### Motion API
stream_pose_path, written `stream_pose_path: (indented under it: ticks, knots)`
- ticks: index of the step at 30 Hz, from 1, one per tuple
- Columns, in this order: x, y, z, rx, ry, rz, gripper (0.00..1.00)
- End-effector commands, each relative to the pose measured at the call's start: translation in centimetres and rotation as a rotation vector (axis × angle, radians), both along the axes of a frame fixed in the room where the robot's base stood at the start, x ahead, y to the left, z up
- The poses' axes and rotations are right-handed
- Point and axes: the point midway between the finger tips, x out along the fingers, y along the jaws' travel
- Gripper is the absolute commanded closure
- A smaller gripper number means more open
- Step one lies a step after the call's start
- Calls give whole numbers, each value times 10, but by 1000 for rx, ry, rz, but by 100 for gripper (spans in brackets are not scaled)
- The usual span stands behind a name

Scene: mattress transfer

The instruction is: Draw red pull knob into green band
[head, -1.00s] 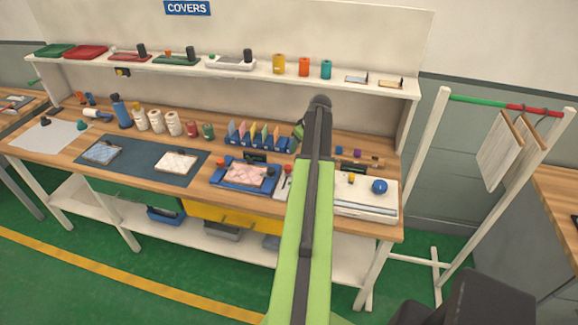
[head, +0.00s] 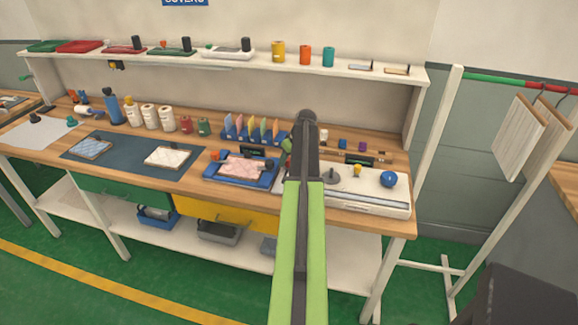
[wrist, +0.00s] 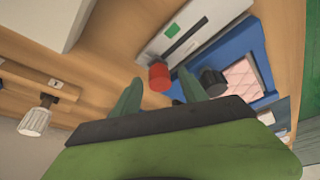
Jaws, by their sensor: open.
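In the wrist view, a red pull knob (wrist: 158,77) stands at the near end of a white slide unit (wrist: 205,18) with a dark slot. A green band (wrist: 172,30) is marked on the unit, farther along from the knob. My gripper (wrist: 161,92) is open, its two green fingers pointing toward the knob. The knob appears between and just beyond the fingertips. Whether a finger touches it I cannot tell. In the head view, my arm covers most of the slide unit and the knob.
A blue tray (head: 212,173) with a pink quilted pad (head: 243,168) lies left of my arm. A black knob (wrist: 213,82) stands by the right finger in the wrist view. A white unit (head: 350,198) with a blue ball (head: 388,180) sits right of my arm.

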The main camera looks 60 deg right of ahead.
Motion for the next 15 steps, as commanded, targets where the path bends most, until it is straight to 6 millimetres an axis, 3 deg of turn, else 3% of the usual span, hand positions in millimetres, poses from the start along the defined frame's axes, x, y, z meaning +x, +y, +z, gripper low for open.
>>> stream_pose_path:
  ticks: [6, 15]
  knots:
    - [0, 0, 1, 0, 0, 0, 52]
    - [0, 0, 1, 0, 0, 0, 92]
